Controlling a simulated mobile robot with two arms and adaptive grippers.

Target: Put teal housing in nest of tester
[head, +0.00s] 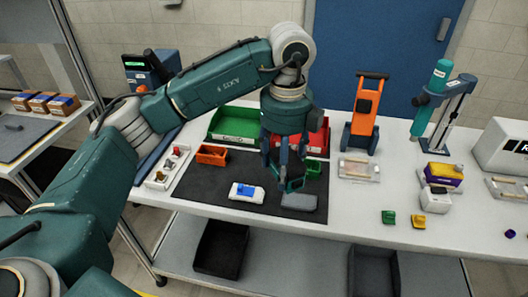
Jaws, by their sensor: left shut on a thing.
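My left gripper (277,160) points down over the dark mat, right of its middle. It is shut on the teal housing (295,184), a small dark teal piece at its fingertips. The fingers partly hide the housing, and I cannot tell whether it touches the mat. A blue device with a lit green display (135,62), possibly the tester, stands at the back left behind my arm. Its nest cannot be made out. My right gripper is not in view.
On the dark mat (205,190) are a white-and-blue box (246,192), a grey block (299,201) and an orange bin (212,154). Green (235,124) and red (318,140) bins stand behind. An orange stand (365,115) and a teal press (435,95) are right.

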